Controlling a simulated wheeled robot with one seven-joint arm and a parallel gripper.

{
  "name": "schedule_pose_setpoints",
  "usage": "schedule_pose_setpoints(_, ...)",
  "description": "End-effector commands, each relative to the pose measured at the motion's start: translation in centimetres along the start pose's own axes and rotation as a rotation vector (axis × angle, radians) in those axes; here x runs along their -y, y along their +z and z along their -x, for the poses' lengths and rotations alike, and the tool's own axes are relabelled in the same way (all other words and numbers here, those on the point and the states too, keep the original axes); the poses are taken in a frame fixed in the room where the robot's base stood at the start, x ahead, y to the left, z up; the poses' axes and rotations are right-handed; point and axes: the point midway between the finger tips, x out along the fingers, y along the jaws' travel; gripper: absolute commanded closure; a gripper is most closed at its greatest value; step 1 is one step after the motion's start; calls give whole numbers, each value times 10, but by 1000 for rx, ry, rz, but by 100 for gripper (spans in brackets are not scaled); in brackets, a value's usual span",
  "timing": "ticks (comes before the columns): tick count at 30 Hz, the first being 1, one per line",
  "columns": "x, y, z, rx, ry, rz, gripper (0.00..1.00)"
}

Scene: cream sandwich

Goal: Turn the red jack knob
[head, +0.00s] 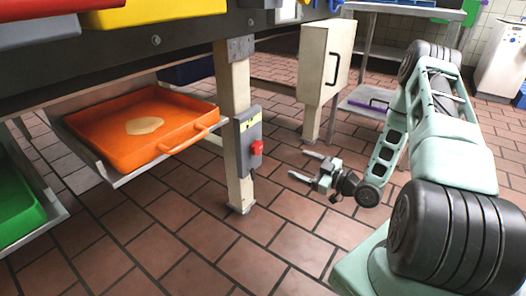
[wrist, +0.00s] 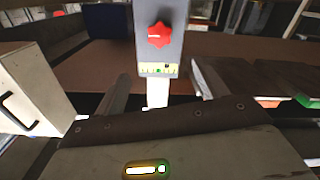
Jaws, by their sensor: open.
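The red jack knob (head: 257,147) sits on the side of a grey control box (head: 242,134) fixed to a cream table leg. In the wrist view the red knob (wrist: 159,34) shows whole at the top, star-shaped, on the grey box (wrist: 146,56) with a yellow label strip below it. My gripper (head: 306,165) is open and empty. It is to the right of the knob in the head view, with its two fingers pointing toward the leg and a clear gap between them and the knob.
An orange tray (head: 188,109) holding a flat pale piece lies left of the leg under the dark tabletop. A green tray (head: 17,203) is at far left. A cream cabinet (head: 318,66) stands behind. Brick-tiled floor around the leg and gripper is clear.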

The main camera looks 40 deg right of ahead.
Motion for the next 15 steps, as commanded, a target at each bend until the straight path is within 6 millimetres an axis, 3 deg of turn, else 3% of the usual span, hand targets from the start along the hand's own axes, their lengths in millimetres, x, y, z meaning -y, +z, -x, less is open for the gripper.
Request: schedule_pose_setpoints(15,2,4,-107,-1,-3,2,27)
